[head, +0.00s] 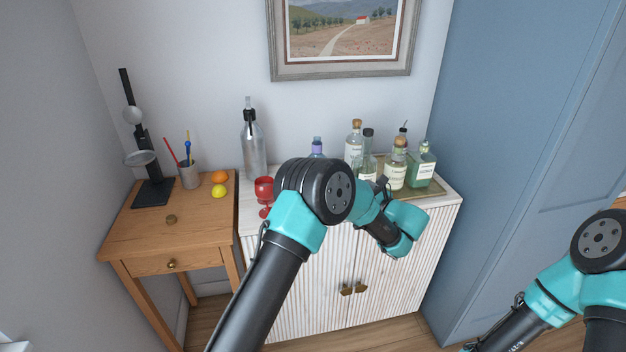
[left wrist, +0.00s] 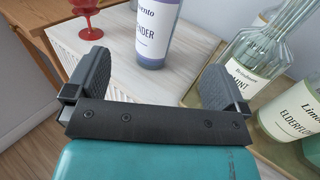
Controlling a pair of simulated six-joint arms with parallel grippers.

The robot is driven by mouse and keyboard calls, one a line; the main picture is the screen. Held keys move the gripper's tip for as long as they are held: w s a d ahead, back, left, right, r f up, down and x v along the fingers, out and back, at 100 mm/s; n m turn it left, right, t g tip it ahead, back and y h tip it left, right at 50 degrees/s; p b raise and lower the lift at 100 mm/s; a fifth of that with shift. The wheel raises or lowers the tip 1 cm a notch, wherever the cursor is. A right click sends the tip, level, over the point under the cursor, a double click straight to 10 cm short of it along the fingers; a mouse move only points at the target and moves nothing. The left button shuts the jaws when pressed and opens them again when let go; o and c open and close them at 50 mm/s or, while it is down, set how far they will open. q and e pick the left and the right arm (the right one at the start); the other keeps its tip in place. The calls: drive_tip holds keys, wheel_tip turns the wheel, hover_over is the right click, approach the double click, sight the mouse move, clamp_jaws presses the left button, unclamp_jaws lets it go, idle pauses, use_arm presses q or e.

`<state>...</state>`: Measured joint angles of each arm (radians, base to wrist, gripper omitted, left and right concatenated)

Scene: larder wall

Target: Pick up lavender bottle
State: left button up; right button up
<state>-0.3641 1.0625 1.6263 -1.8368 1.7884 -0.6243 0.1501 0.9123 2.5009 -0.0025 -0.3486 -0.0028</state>
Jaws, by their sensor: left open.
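The lavender bottle (head: 317,147) stands on the white cabinet, with only its purple-topped upper part showing above my left arm in the head view. In the left wrist view the lavender bottle (left wrist: 157,30) is upright, with a white label and a purple lower band. My left gripper (left wrist: 160,84) is open and empty, its two fingers spread, with the bottle ahead of it between the finger directions and apart from both. In the head view my left arm covers the bottle's lower part. My right gripper is out of view; only part of its arm shows at lower right.
A red goblet (head: 264,188) stands left of the bottle. A tray (left wrist: 292,75) with several bottles, including a mint one (left wrist: 245,76), is close on the right. A tall clear siphon bottle (head: 253,145) stands behind. A wooden side table (head: 150,222) is at left.

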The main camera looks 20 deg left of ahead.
use_arm(q)
drive_tip(key=x, duration=1.2)
drive_tip(key=shift+a, duration=0.15)
drive_tip(key=x, duration=0.5)
drive_tip(key=shift+c, duration=0.2)
idle(0.4)
drive_tip(key=c, duration=1.3)
